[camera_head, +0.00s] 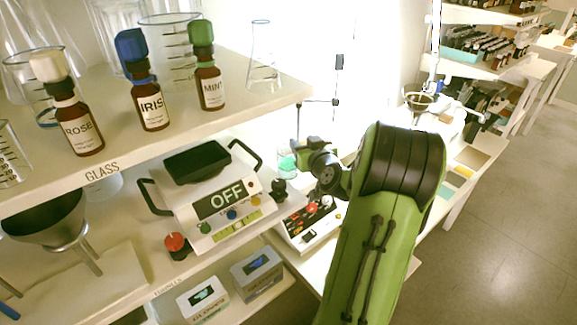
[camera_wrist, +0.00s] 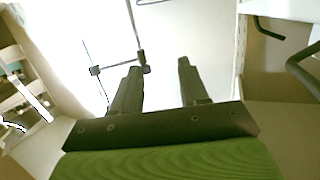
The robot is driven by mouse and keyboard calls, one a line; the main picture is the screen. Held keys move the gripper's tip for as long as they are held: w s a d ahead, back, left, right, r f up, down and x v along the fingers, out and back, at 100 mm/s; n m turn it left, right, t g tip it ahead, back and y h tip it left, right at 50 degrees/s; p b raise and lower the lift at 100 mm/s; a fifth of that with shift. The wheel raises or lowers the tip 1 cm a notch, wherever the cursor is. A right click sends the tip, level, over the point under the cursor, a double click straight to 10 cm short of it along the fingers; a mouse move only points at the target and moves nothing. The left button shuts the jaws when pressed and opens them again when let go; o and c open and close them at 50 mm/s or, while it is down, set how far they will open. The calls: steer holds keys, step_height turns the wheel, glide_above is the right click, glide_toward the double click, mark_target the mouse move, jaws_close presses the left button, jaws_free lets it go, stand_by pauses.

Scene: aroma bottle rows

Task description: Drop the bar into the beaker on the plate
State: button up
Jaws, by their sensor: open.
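A small clear beaker (camera_head: 287,163) with pale green contents shows beyond the shelf end, partly hidden beside my wrist. A white plate unit (camera_head: 311,226) with red and black knobs stands below it; my arm covers part of it, and I cannot tell whether the beaker rests on it. My gripper (camera_wrist: 160,68) is open, with nothing between its fingers in the wrist view. In the head view it is close to the beaker, its fingertips not clear. I cannot make out the bar in either view.
A stand rod with a clamp (camera_wrist: 142,57) is close to the left finger in the wrist view. In the head view, a device reading OFF (camera_head: 222,200) and the shelf with brown bottles (camera_head: 152,103) and glassware are at left. Open floor (camera_head: 500,250) lies at right.

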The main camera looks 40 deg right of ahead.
steer(key=b+v, duration=0.1)
steer(key=v, duration=0.6)
steer(key=shift+w+f, duration=0.1)
